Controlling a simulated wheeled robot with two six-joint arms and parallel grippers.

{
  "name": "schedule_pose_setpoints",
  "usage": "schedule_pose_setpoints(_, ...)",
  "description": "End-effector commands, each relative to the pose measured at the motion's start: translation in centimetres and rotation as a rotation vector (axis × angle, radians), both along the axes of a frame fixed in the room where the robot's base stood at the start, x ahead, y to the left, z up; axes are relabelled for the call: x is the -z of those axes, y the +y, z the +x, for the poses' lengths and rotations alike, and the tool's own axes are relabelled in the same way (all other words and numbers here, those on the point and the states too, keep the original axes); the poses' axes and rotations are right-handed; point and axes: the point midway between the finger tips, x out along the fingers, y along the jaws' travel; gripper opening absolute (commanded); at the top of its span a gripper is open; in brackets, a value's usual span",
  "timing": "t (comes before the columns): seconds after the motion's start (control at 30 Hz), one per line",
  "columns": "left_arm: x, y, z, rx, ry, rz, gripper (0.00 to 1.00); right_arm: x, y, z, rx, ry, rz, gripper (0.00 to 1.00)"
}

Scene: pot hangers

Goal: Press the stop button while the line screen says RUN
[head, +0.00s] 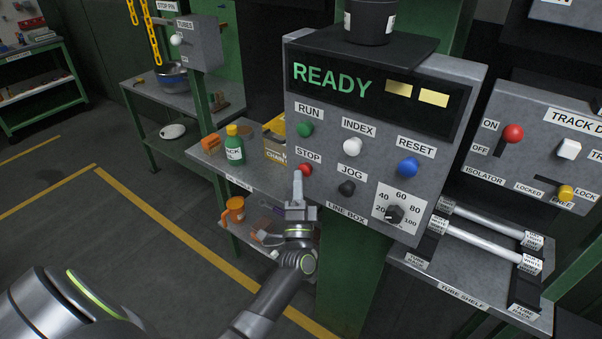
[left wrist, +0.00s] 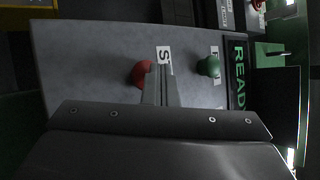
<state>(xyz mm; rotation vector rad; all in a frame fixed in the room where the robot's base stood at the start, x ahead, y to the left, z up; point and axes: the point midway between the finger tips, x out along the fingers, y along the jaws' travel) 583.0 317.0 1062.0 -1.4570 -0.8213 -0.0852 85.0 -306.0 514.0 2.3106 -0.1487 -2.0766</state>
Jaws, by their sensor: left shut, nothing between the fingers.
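The line screen (head: 370,88) at the top of the grey line box (head: 437,195) reads READY in green, with two yellow blocks beside it. The red STOP button (head: 305,169) is at the box's lower left, under the green RUN button (head: 305,129). My left gripper (head: 298,176) is shut and empty, its fingertips right at the STOP button. In the left wrist view the shut fingers (left wrist: 160,85) overlap the edge of the red button (left wrist: 140,72). I cannot tell whether they touch it. My right gripper is not in view.
White INDEX (head: 352,147), black JOG (head: 346,188) and blue RESET (head: 407,167) knobs and a dial (head: 395,214) share the panel. An isolator box (head: 540,150) stands to the right. A shelf with a green bottle (head: 234,145) is to the left.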

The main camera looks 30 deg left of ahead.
Motion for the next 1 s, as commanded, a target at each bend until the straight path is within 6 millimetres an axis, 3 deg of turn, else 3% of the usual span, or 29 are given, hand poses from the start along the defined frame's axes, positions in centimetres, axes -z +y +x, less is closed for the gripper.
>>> schedule_pose_setpoints(0.5,-0.1,0.0,0.2,0.001,-0.001,0.001,0.00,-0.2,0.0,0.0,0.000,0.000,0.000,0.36)
schedule_pose_setpoints(1.0,-0.1,0.1,-1.8,0.001,-0.001,0.000,0.00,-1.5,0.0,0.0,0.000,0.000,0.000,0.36)
